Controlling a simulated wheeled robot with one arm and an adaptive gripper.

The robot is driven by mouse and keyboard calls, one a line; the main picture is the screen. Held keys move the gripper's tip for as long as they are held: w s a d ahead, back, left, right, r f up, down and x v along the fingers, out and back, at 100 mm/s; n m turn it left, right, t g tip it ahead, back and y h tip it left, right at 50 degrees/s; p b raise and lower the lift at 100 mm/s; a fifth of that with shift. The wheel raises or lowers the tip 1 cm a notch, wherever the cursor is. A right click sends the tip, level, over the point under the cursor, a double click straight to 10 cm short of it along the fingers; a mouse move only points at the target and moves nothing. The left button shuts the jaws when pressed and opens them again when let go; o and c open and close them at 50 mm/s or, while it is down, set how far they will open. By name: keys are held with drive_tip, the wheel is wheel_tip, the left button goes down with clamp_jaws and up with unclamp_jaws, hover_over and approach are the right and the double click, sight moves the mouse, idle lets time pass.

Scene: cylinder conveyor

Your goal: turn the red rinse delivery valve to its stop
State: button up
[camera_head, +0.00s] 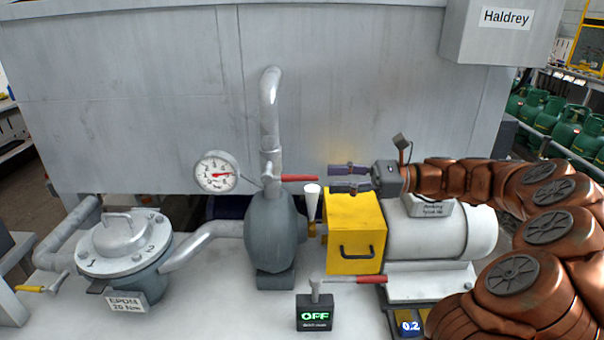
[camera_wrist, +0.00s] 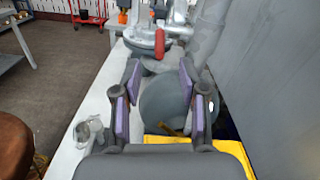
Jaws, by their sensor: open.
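The red delivery valve lever (camera_head: 300,178) sits on the grey upright pipe above the pump, pointing right in the head view. Its red handle (camera_wrist: 160,44) also shows in the wrist view, beyond the fingers. My gripper (camera_head: 331,178) is open and empty, just right of the lever's tip, at about the same height in the picture. In the wrist view my gripper (camera_wrist: 157,82) has its two purple-padded fingers spread, with the handle seen between and beyond them. I see no contact with the lever.
A second red lever (camera_head: 355,280) sits by the OFF display box (camera_head: 317,312) in front. The yellow guard (camera_head: 355,228) and white motor (camera_head: 430,233) lie below my gripper. A pressure gauge (camera_head: 216,172) and white funnel (camera_head: 312,200) are near the pump (camera_head: 275,228). The grey tank wall (camera_head: 340,90) stands behind.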

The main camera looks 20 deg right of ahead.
sight(304, 178)
drive_tip(key=shift+p+x, duration=0.65)
drive_tip(key=shift+x, duration=3.1)
drive_tip(key=shift+r, duration=0.1)
drive_tip(key=shift+c, duration=0.2)
clamp_jaws()
